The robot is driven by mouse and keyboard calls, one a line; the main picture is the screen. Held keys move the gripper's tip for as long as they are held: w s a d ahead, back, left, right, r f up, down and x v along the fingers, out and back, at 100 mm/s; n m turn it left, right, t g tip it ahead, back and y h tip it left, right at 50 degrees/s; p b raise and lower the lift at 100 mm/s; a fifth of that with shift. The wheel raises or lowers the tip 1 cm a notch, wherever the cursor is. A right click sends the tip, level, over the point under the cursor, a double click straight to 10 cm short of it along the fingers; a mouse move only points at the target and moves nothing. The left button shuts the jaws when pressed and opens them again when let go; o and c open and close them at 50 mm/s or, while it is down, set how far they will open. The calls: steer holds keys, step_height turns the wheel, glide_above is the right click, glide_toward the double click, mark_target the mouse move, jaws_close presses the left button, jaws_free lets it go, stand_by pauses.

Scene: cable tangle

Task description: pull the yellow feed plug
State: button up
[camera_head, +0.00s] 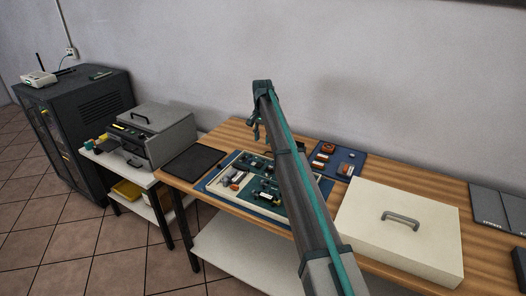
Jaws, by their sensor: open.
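A small yellow piece (118,126) shows at the front of a grey device with a handle (165,130) on the white side table. It may be the yellow feed plug, but it is too small to tell. Small teal and orange pieces (89,145) stick out beside it at the table's left end. Any cables there are too small to trace. My gripper (255,131) is open and appears empty. It is raised in front of the wall, to the right of the grey device and well apart from it. My arm hides part of the workbench.
A wooden workbench (420,180) holds a black mat (193,162), a tray of small parts (217,183), a blue mat (350,155) and a cream case (390,228). A dark cabinet (85,105) stands far left. A yellow object (127,190) lies on the side table's lower shelf.

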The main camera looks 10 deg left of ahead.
mark_target(263, 152)
step_height(263, 152, down, 7)
steer(key=shift+f+p, duration=0.2)
steer(key=shift+p, duration=0.2)
jaws_close()
